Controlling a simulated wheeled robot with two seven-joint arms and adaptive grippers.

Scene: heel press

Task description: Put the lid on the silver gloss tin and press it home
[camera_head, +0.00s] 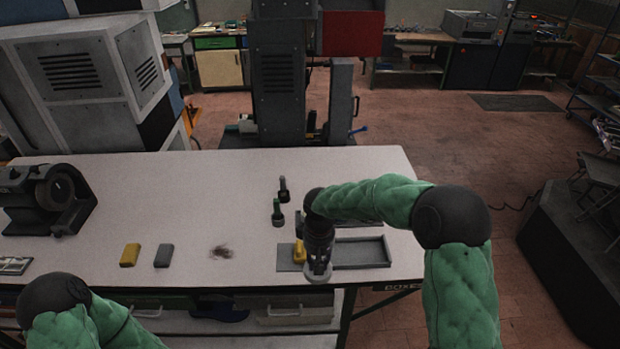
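My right arm reaches in from the right. Its gripper (319,264) points down over the front edge of the grey tray (361,252), to the right of the table's middle. A pale, round, silvery thing (318,275) shows just beneath the fingers. I cannot tell whether it is the tin or its lid, or whether the fingers hold it. The gripper and wrist hide much of that spot. My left arm shows only at the lower left corner, and its gripper is out of view.
A yellow piece (300,250) sits at the tray's left part. Two upright dauber-like tools, one green (278,213) and one dark (284,190), stand behind it. A yellow block (130,255), a grey block (164,256) and a dark smudge (221,252) lie leftward. A bench grinder (48,198) stands far left.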

